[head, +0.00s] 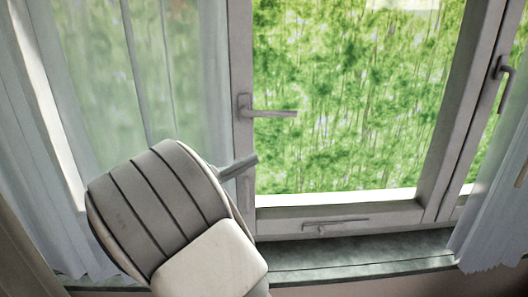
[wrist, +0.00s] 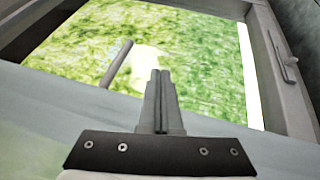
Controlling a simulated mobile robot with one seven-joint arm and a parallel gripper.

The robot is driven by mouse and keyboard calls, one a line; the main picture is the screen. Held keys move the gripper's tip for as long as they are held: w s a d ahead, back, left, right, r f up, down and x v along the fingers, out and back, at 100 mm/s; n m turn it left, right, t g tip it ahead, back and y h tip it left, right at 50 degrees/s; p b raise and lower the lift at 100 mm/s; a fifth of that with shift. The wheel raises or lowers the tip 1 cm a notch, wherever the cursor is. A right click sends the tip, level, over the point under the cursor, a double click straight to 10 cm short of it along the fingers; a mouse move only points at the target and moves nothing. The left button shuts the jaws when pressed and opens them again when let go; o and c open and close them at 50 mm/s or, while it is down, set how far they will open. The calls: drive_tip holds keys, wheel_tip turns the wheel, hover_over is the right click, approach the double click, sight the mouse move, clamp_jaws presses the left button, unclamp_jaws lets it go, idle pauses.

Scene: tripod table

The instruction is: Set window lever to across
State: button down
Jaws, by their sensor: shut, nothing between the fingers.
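A grey window lever (head: 270,113) is mounted on the left upright of the window frame. In the head view its handle lies across, nearly level, pointing right over the glass. In the wrist view the handle (wrist: 117,64) shows to the left of my fingers, with its mount hidden. My gripper (head: 252,160) is below the lever in the head view, with a visible gap between them. Its fingers (wrist: 160,75) are together with nothing between them. A second lever (head: 502,83) on the right frame hangs downward.
A sheer curtain (head: 205,70) hangs at the left, behind my arm, and another curtain (head: 497,190) hangs at the right. A stone sill (head: 350,257) runs below the window. A low horizontal fitting (head: 335,223) is on the bottom frame. The space before the glass is clear.

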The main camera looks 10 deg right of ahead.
drive_tip(key=v, duration=0.2)
drive_tip(key=shift+s+a+f, duration=0.15)
drive_tip(key=shift+a+f, duration=0.1)
drive_tip(key=shift+f, duration=0.05)
drive_tip(key=s+d+f+m+g+y, duration=0.1)
drive_tip(key=s+d+g+y, duration=0.35)
drive_tip(key=d, duration=0.45)
drive_tip(key=s+d+f+m+g+y, duration=0.2)
drive_tip(key=s+d+g+y, duration=0.15)
drive_tip(key=s+d, duration=0.35)
drive_tip(key=s+a+m+t+y, duration=0.2)
drive_tip(key=s+m+t+y, duration=0.1)
drive_tip(key=s+y, duration=0.7)
drive_tip(key=shift+s+t+p, duration=0.4)
drive_tip(key=shift+s+t, duration=0.4)
drive_tip(key=shift+s, duration=1.45)
